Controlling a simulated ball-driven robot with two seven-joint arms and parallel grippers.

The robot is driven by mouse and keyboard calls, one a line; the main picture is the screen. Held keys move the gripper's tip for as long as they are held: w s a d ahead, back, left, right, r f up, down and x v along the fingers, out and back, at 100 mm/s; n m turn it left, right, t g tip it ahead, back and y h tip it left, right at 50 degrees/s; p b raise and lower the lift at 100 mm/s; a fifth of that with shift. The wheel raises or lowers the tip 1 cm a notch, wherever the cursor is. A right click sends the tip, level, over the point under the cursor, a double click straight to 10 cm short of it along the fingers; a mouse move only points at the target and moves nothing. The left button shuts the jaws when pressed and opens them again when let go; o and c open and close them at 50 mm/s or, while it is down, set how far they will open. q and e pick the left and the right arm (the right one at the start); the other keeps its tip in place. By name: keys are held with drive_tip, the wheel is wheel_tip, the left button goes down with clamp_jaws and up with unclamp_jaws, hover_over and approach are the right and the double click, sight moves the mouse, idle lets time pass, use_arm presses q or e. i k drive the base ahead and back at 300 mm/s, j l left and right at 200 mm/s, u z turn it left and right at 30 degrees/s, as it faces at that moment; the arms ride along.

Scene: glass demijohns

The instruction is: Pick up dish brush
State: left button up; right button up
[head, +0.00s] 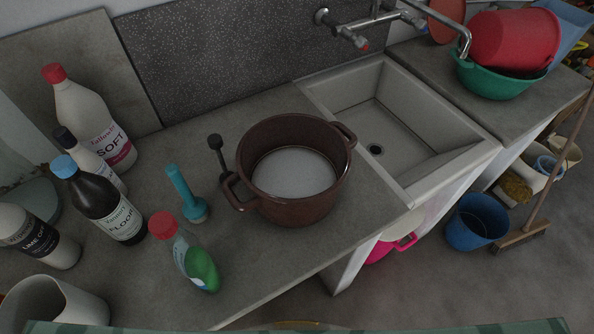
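A teal object with an upright handle and a wider round base (187,195) stands on the grey counter, left of the brown pot; it looks like the dish brush, but its bristles cannot be made out. A dark stick with a rounded knob on top (216,148) rises just behind the pot's left handle; its lower end is partly hidden and I cannot tell what it is. Neither of my grippers is in view.
The brown pot (290,212) holds whitish liquid. A green bottle with a red cap (199,268) stands in front of the teal object. Several bottles, including a dark one (105,210), stand left. The sink (440,165) is right; bare counter (270,262) lies in front.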

sight(196, 209)
drive_tip(key=u, duration=1)
